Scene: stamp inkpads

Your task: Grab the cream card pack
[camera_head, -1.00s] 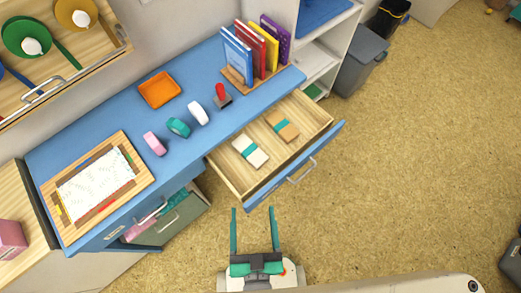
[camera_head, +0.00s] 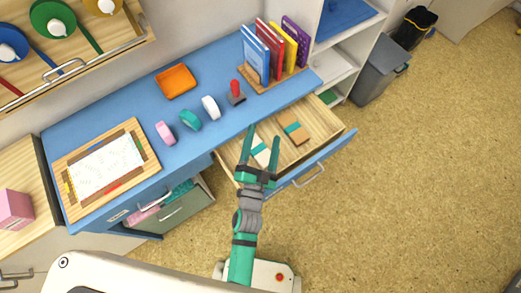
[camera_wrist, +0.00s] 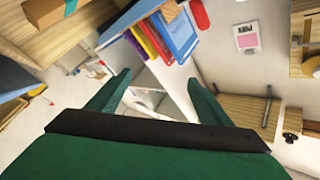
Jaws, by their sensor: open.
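The cream card pack (camera_head: 261,156) with a teal band lies in the open drawer, on its left side. My arm and fingers partly cover it in the head view. A brown card pack (camera_head: 294,128) with a teal band lies to its right in the same drawer. My gripper (camera_head: 263,130) is open and empty, with its fingers over the drawer in the head view. I cannot tell its height above the pack. In the wrist view my open gripper (camera_wrist: 155,85) has no card pack between its fingers.
The open drawer (camera_head: 325,157) sticks out from the blue desk (camera_head: 215,135). On the desk are an orange tray (camera_head: 175,80), tape rolls (camera_head: 189,120), a red-handled stamp (camera_head: 236,93) and upright books (camera_head: 270,50). A grey bin (camera_head: 372,75) stands at the right.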

